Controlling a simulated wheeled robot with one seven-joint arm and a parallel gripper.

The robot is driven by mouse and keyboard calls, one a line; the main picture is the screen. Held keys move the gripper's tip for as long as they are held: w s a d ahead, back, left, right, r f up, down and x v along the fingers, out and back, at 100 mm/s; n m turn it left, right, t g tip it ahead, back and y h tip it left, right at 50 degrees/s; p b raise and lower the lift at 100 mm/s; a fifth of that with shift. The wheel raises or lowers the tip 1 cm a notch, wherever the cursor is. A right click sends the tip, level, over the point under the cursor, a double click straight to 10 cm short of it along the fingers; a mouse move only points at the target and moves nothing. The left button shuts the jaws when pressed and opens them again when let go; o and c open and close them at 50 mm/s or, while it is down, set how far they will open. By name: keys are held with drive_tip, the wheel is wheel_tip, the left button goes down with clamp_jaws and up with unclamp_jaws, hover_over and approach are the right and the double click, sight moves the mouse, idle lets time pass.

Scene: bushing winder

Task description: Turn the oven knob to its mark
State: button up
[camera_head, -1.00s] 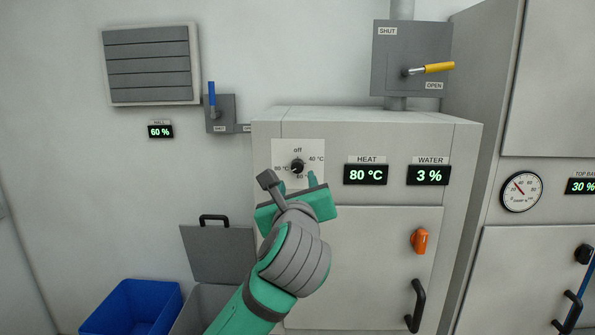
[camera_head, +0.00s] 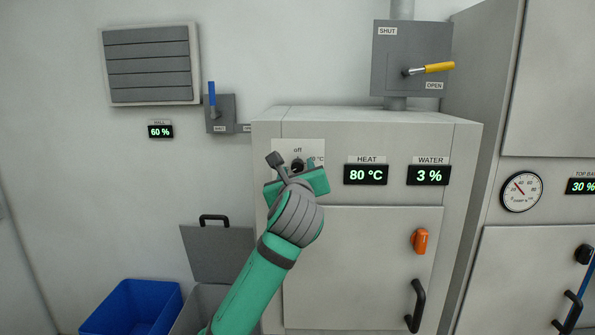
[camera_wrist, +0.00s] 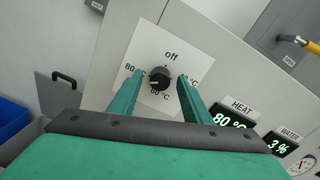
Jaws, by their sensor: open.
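The oven knob (camera_wrist: 158,78) is a round black knob on a white dial plate (camera_wrist: 150,58) marked off, 80 °C, 60 °C and 40 °C. A pale pointer line on the knob faces the lower left, towards the 80 °C side. My gripper (camera_wrist: 154,88) is open, with its two green fingers on either side of the knob in the wrist view; I cannot tell whether they touch it. In the head view, my gripper (camera_head: 297,166) covers most of the dial, and only the top of the knob (camera_head: 298,162) shows. The HEAT display (camera_head: 366,174) reads 80 °C.
The WATER display (camera_head: 429,175) reads 3 %. An orange knob (camera_head: 419,241) and a black handle (camera_head: 415,305) are on the oven front, lower right. A yellow-handled lever (camera_head: 438,68) is above. A blue bin (camera_head: 130,308) stands lower left.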

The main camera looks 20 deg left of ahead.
drive_tip(key=c, duration=1)
drive_tip(key=shift+c, duration=0.2)
